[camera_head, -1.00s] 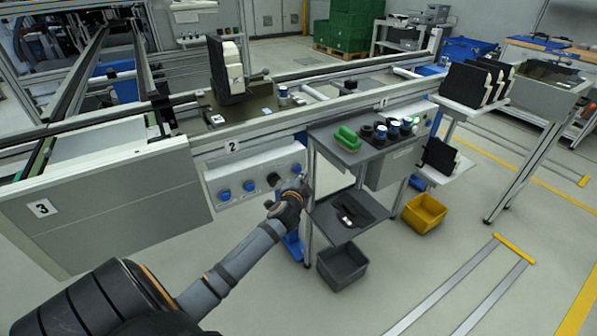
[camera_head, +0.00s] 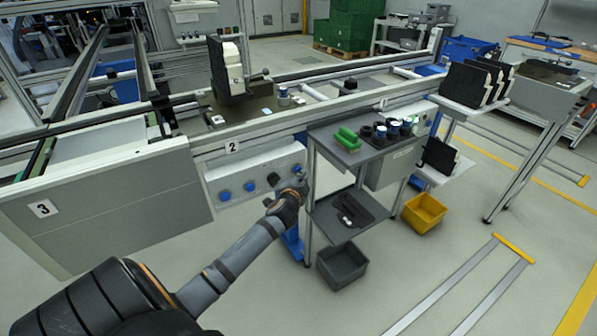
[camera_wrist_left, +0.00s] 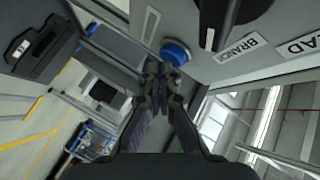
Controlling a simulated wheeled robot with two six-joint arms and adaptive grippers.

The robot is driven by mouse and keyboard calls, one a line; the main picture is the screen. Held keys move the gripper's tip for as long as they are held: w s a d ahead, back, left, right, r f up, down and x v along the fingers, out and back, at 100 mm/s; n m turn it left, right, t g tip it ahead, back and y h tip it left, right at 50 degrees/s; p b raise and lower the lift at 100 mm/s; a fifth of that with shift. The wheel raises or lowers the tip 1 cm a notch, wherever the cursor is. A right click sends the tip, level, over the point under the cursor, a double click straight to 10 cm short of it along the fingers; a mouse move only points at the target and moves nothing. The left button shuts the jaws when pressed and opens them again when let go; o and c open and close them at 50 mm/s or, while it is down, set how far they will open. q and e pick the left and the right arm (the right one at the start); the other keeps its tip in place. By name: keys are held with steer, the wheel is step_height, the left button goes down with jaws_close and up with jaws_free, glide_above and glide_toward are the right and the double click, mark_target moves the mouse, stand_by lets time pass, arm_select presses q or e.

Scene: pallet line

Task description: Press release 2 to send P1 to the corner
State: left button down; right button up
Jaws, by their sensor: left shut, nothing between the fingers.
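The control panel (camera_head: 237,183) under the number 2 sign (camera_head: 232,147) has blue buttons and a black knob (camera_head: 273,180). My left gripper (camera_head: 301,180) is at the panel's right end, shut and empty. In the left wrist view its fingertips (camera_wrist_left: 163,82) overlap the lower edge of a blue button (camera_wrist_left: 177,50); I cannot tell whether they touch it. The black knob (camera_wrist_left: 216,22) is beside that button. A dark pallet plate (camera_head: 250,106) sits on the line above the panel, with a black and white part (camera_head: 227,70) upright on it. No P1 mark is readable. My right gripper is not in view.
A grey stand (camera_head: 340,158) with a green part and several round parts stands right of the panel. A dark bin (camera_head: 342,268) and a yellow bin (camera_head: 425,213) are low beside it. The number 3 panel (camera_head: 100,210) is at left.

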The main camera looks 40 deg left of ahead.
arm_select(q)
steer(key=shift+w+a, duration=0.15)
steer(key=shift+a, duration=0.2)
stand_by(0.3)
stand_by(0.5)
steer(key=shift+s+d, duration=0.35)
steer(key=shift+d, duration=0.45)
